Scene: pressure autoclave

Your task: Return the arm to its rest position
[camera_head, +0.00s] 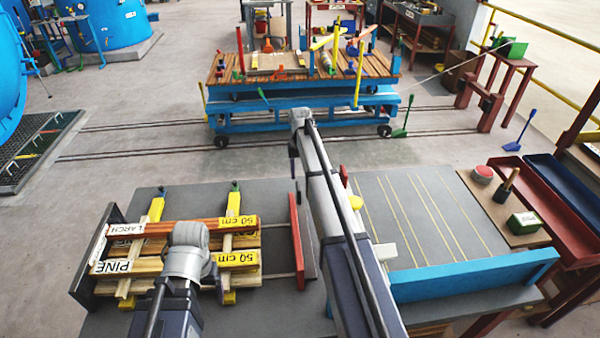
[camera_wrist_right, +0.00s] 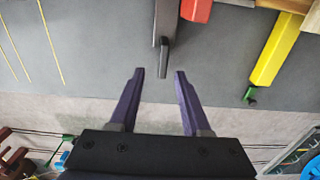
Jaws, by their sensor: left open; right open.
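My right arm reaches forward over the bench, and its wrist end shows in the head view above the bench's far edge. In the right wrist view my right gripper (camera_wrist_right: 156,77) is open, with nothing between its two purple fingers. It faces the far edge of the grey bench top (camera_wrist_right: 105,50). A dark upright piece (camera_wrist_right: 163,55) on the bench lies just beyond the fingertips. My left arm stands over the left part of the bench; its gripper is hidden from view.
Stacked boards labelled LARCH and PINE (camera_head: 112,267) lie on the left bench between a dark stop and a red bar (camera_head: 296,240). A blue rail (camera_head: 470,275) borders the right bench. A blue cart (camera_head: 290,115) stands beyond, with bare floor between.

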